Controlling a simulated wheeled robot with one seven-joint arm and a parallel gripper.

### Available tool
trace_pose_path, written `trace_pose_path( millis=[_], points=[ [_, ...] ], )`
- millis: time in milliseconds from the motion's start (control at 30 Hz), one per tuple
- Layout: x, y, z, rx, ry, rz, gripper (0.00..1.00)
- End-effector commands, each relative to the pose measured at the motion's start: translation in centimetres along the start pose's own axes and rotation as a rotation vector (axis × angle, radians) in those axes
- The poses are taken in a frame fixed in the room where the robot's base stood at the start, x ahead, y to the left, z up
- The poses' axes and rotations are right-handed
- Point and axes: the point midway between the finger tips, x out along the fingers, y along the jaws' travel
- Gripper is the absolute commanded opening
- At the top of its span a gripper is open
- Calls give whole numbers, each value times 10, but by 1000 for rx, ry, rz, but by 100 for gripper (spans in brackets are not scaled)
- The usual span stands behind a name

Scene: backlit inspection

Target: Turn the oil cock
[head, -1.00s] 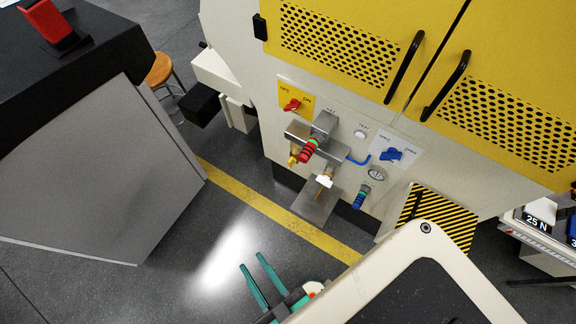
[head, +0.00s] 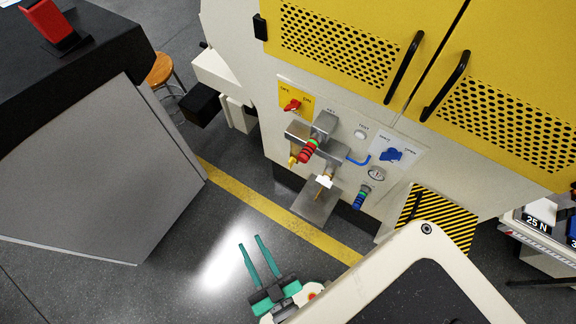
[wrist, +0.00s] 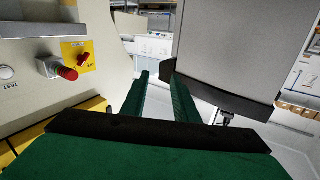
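My gripper (head: 249,238) has two teal fingers, apart and empty, over the floor below and left of the machine panel. In the wrist view the fingers (wrist: 159,76) point away with nothing between them. On the panel, a blue rotary handle (head: 391,155) sits on a white plate whose small lettering seems to read SHUT and OPEN. A brass tap (head: 321,192) with a white part is above a grey drip tray (head: 316,207). No label readable here tells which is the oil cock. My gripper touches none of them.
A red switch (head: 292,105) on a yellow plate, a red-banded handle (head: 309,149) on a metal block and a blue-banded handle (head: 359,197) stick out nearby. A grey cabinet (head: 95,170) stands left. Open floor with a yellow line (head: 235,192) lies between.

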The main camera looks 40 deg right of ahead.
Motion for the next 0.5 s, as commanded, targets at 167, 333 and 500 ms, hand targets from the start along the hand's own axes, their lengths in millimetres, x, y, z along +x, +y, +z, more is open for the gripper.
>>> trace_pose_path(
  millis=[167, 333, 500],
  points=[
    [43, 24, 32, 32, 121, 127, 27],
    [82, 53, 63, 45, 195, 284, 27],
    [120, 86, 97, 44, 228, 468, 27]
  ],
)
